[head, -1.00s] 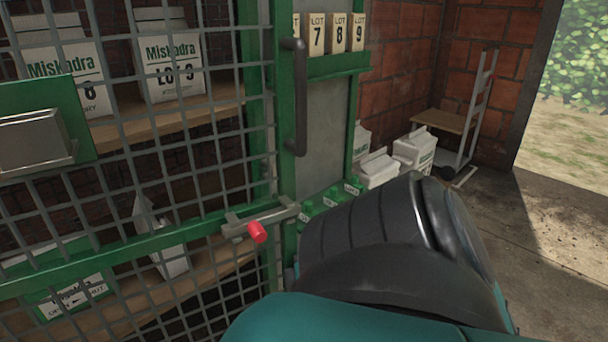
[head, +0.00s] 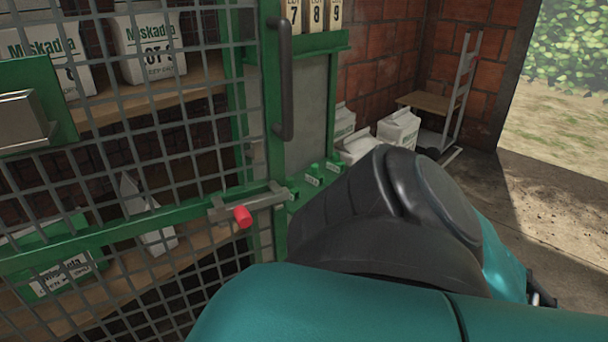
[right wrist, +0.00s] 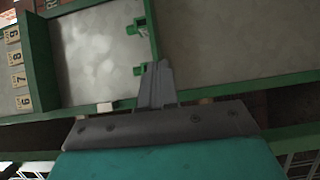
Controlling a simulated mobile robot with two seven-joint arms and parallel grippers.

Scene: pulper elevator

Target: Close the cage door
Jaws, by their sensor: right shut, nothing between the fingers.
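The cage door (head: 120,226) is a grey wire mesh in a green frame, filling the left of the head view. A dark vertical handle (head: 286,80) stands on the green upright near its right edge. A grey sliding bolt (head: 262,200) with a red knob (head: 242,217) lies across that edge. I cannot tell whether the door is fully closed. My right arm covers the lower middle of the head view. My right gripper (right wrist: 157,85) shows in the right wrist view, shut and empty, in front of grey panels with green framing. My left gripper is out of view.
Shelves behind the mesh hold white bags (head: 148,48). More white bags (head: 398,129) and a hand trolley (head: 455,100) stand by the brick wall. Lot number cards (head: 316,15) sit above a grey panel. Concrete floor (head: 530,210) is clear on the right.

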